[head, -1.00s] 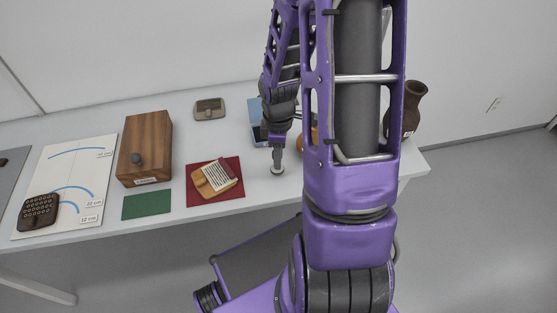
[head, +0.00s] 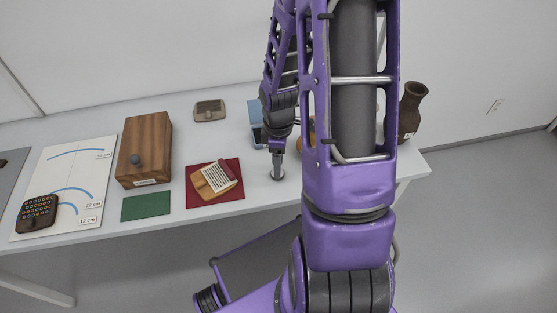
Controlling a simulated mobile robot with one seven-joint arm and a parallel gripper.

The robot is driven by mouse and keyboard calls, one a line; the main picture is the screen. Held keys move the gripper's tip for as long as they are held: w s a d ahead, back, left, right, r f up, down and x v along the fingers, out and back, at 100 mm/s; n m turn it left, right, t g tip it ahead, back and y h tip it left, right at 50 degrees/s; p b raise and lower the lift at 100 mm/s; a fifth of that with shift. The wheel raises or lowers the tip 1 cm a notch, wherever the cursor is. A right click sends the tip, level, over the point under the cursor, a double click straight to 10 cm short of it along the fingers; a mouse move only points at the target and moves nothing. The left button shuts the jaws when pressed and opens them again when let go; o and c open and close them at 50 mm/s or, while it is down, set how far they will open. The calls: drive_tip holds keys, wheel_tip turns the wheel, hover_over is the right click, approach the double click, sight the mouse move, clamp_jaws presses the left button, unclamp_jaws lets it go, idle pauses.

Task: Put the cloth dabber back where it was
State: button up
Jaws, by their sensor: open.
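My gripper (head: 277,163) points down over the white table, right of the red mat (head: 228,203). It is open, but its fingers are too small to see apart. A small round grey disc-like piece (head: 278,175) is right under the fingertips, at the tabletop; it may be the cloth dabber, but I cannot tell for sure. Whether the fingers touch it is unclear. The green mat (head: 146,206) is bare. My own arm hides part of the table's right side.
A wooden block with a dark knob (head: 145,145) stands left. A tan piece with a striped white part (head: 215,179) lies on the red mat. A studded dark block (head: 37,213) sits on the arc sheet (head: 75,165). A brown vase (head: 410,112) stands right.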

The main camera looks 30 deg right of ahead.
wheel_tip(320, 180, up, 12)
drive_tip(key=p, duration=0.2)
drive_tip(key=shift+r, duration=0.1)
idle(0.5)
